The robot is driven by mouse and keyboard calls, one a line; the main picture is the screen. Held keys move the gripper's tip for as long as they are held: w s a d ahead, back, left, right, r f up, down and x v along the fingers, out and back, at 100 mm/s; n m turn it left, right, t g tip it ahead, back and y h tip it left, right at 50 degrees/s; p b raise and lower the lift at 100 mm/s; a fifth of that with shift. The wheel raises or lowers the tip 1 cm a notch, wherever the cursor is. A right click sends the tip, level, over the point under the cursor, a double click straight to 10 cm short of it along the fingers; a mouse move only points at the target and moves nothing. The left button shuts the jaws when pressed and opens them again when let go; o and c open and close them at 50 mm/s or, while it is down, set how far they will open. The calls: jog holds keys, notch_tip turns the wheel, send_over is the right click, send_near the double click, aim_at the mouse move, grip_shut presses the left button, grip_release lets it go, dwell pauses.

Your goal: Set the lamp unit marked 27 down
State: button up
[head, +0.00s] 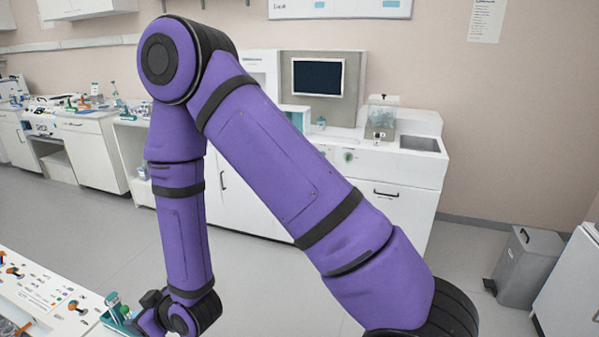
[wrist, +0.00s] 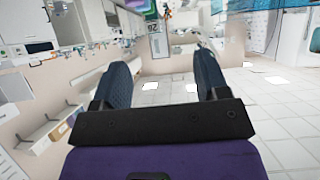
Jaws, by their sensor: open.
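In the wrist view my gripper (wrist: 161,66) has its two dark fingers wide apart, with nothing between them. Beyond the fingers are pale floor tiles and blurred furniture. In the head view the end of my arm comes down at the lower left, and the fingers cannot be made out there. A small teal and white device (head: 118,310) stands beside the arm's end, on the near bench's right edge. I cannot make out a lamp unit marked 27 in either view.
The near bench (head: 38,292) at lower left carries several small orange-topped and dark parts. A back counter (head: 385,160) holds a screen (head: 318,77) and a clear-topped box. A grey bin (head: 523,268) stands at right. The floor between is open.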

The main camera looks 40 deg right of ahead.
jog(key=w+d+r+h, duration=0.2)
jog(key=d+r, duration=0.5)
jog(key=r, duration=0.5)
jog(key=s+d+r+m+g+h, duration=0.1)
jog(key=s+d+r+m, duration=0.1)
jog(key=s+d+r, duration=0.4)
jog(key=s+d+r+m+g+h, duration=0.2)
jog(key=s+d+r, duration=0.5)
jog(key=r, duration=0.6)
jog(key=shift+s+d+r, duration=0.15)
jog(key=shift+d+r, duration=0.05)
jog(key=shift+d, duration=0.85)
jog(key=shift+o, duration=0.4)
jog(key=s+d+r+m+g, duration=0.1)
jog(key=s+d+r, duration=0.1)
jog(key=s, duration=0.4)
jog(key=s+d+r+m+g+h, duration=0.1)
jog(key=s+d+r, duration=0.1)
jog(key=s, duration=0.4)
jog(key=shift+s+d, duration=0.3)
